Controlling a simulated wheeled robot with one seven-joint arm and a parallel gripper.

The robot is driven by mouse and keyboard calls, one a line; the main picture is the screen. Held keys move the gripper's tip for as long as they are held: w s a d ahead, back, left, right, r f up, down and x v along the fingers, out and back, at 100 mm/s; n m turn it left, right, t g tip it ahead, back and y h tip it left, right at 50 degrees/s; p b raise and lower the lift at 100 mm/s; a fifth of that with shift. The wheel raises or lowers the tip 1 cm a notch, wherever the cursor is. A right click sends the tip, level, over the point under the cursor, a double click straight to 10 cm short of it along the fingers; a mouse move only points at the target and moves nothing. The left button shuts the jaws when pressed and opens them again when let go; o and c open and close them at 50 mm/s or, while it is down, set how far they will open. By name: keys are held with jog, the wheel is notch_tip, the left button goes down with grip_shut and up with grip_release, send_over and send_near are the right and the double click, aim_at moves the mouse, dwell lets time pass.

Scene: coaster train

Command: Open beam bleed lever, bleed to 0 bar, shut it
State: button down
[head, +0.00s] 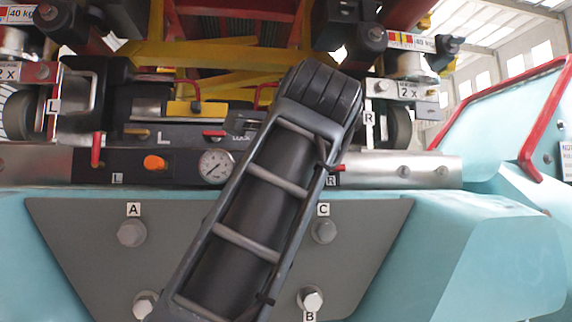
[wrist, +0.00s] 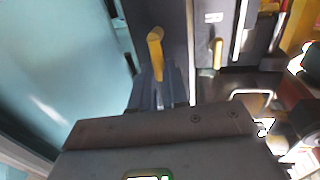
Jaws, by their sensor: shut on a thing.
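My gripper (wrist: 160,84) shows in the wrist view, its dark fingers shut around the lower part of a yellow-orange lever handle (wrist: 155,42). The handle's rounded end sticks out past the fingers. In the head view my arm crosses the middle and hides the gripper; I cannot tell which lever there it holds. A white round pressure gauge (head: 217,166) sits just left of my arm; its numbers are too small to read. A red lever (head: 97,150) hangs down at the left. Another red lever (head: 337,168) pokes out right of my arm, near an R label.
An orange knob (head: 154,162) is left of the gauge. A grey plate (head: 85,245) with bolts marked A, B and C is below, on the teal body (head: 480,250). A red rail (head: 545,110) stands at the right. A second yellow piece (wrist: 218,52) is beside the held handle.

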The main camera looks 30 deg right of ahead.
jog(key=shift+f, duration=0.15)
dwell(0.3)
jog(key=c, duration=1.1)
grip_release()
jog(key=shift+s, duration=0.1)
jog(key=shift+b+v, duration=0.55)
jog(key=shift+v, duration=3.25)
